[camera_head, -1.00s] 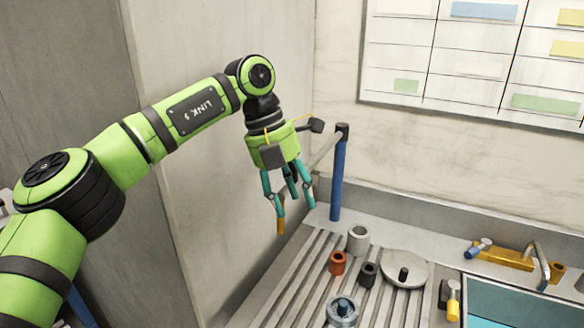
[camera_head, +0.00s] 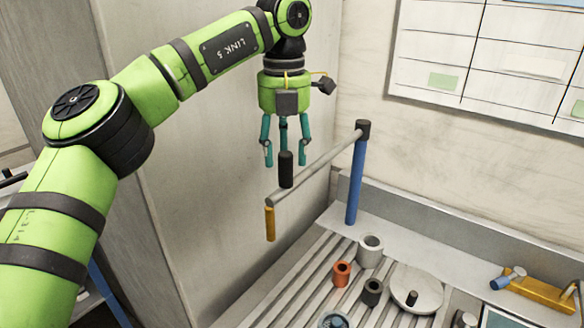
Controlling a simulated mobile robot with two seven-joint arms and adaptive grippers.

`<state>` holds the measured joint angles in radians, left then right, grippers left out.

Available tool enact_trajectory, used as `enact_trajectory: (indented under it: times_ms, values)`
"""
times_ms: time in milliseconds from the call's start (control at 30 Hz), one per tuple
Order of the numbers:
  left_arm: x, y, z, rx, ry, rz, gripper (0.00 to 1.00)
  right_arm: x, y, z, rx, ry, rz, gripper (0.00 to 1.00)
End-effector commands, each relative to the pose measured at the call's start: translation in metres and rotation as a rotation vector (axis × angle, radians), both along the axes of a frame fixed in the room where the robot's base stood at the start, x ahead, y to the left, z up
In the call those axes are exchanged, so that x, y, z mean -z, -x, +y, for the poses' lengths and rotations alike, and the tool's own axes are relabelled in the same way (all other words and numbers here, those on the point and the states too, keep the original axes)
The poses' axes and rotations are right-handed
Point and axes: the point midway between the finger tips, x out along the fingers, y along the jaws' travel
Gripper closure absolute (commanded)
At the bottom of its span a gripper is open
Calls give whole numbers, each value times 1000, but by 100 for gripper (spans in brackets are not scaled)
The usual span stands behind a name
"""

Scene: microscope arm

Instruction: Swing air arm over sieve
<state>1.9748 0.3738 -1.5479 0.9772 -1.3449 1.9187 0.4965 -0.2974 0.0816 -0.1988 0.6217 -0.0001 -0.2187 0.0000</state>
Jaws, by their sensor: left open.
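The air arm (camera_head: 322,166) is a grey bar reaching left and forward from the top of a blue post (camera_head: 356,182). A black upright grip (camera_head: 286,172) stands near its free end, and a yellow nozzle (camera_head: 270,224) hangs from that end. My left gripper (camera_head: 287,158) points down with its teal fingers open. In this view its fingertips straddle the top of the black grip; I cannot tell if they touch it. A round grey part with a blue centre (camera_head: 335,321) is cut by the bottom edge; I cannot tell if it is the sieve. My right gripper is not in view.
On the ribbed board stand an orange ring (camera_head: 342,273), a dark ring (camera_head: 372,291), a light grey cup (camera_head: 369,250) and a pale disc with a black knob (camera_head: 417,288). A yellow tap base (camera_head: 541,291) is at right. A wall panel stands behind my left arm.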

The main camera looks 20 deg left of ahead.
Motion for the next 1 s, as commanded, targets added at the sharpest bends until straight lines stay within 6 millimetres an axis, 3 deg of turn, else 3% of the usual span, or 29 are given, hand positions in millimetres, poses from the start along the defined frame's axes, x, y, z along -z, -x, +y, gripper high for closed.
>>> enact_trajectory:
  times_ms: [100, 300, 667, 700, 800, 1000]
  values:
    - [19, 0, 1, 0, -2, 4, 50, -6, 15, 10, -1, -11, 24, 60]
    - [41, 0, 1, -1, 0, 1, 50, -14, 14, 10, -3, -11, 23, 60]
    - [49, 0, 0, -1, 1, -1, 50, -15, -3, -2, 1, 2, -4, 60]
    - [49, 0, 0, -1, 1, -1, 66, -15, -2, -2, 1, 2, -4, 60]
    - [49, 0, 0, -1, 1, 0, 100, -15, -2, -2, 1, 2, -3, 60]
    - [49, 1, -2, -3, 0, 1, 100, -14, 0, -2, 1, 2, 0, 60]
